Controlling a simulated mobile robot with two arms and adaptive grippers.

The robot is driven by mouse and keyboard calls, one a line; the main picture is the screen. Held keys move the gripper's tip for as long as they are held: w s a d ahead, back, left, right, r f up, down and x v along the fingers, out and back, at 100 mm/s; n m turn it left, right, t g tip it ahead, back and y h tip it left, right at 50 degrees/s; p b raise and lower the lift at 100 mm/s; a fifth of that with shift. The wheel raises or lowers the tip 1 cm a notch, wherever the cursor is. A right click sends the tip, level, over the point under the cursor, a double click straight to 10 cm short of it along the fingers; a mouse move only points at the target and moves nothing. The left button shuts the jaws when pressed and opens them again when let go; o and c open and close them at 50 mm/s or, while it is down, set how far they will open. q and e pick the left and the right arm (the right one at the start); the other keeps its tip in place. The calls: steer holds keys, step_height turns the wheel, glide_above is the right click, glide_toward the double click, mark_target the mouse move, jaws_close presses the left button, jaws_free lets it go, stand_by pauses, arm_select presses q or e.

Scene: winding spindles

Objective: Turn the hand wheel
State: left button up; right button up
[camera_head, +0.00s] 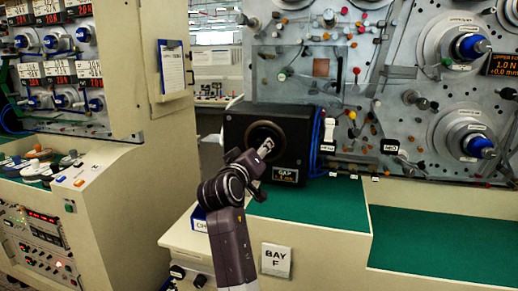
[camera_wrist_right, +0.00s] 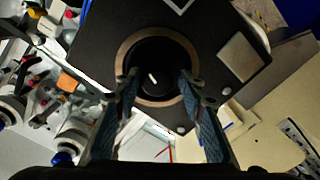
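The hand wheel (camera_head: 264,132) is a dark round knob on the front of a black box (camera_head: 238,132) with a small "GAP" display. In the right wrist view the wheel (camera_wrist_right: 157,72) is a black disc with a pale mark, inside a tan ring. My right gripper (camera_head: 266,147) is in front of the wheel and covers part of it. In the right wrist view my right gripper (camera_wrist_right: 160,84) has its fingers spread, one at each side of the wheel. I cannot tell whether they touch it. My left gripper is out of view.
The box stands on a green-topped bench (camera_head: 318,207) below a grey panel (camera_head: 290,75) crowded with spindles and small knobs. Blue cables (camera_head: 317,140) run beside the box. A cream cabinet (camera_head: 128,190) stands at the left, with a clipboard (camera_head: 172,66) above it.

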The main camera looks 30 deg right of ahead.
steer(key=shift+o, duration=0.8)
steer(key=shift+r, duration=0.2)
steer(key=shift+r, duration=0.1)
step_height(320, 180, up, 10)
steer(key=shift+f, duration=0.15)
